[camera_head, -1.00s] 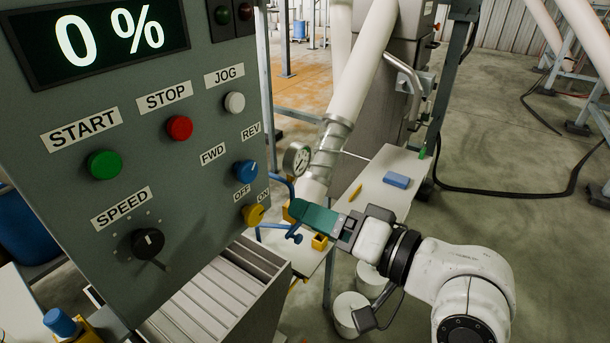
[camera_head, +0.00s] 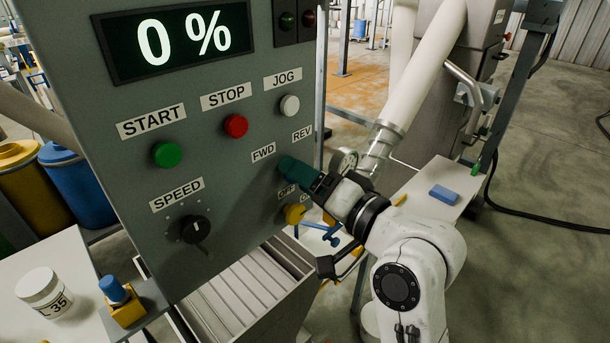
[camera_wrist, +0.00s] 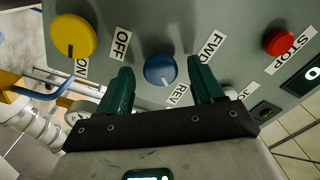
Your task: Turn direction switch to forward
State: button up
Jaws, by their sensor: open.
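The direction switch is a blue knob (camera_wrist: 160,70) between the FWD label (camera_wrist: 208,48) and the REV label (camera_wrist: 178,95) in the wrist view. In the wrist view the fingers stand apart on either side of the knob, with visible gaps. I cannot tell how deep the fingertips reach around it.
The yellow OFF/ON knob (camera_head: 294,213) is close below my gripper. The red STOP button (camera_head: 235,126), green START button (camera_head: 166,154), white JOG button (camera_head: 289,105) and black SPEED knob (camera_head: 196,229) share the panel. The display (camera_head: 180,38) reads 0 %.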

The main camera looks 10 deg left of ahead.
jog(key=c, duration=1.1)
jog(key=shift+o, duration=0.2)
jog(key=shift+f+n, duration=0.1)
jog(key=shift+n, duration=0.2)
jog(key=shift+w+n+b, duration=0.1)
jog(key=shift+n+b, duration=5.55)
jog(key=shift+n, duration=1.85)
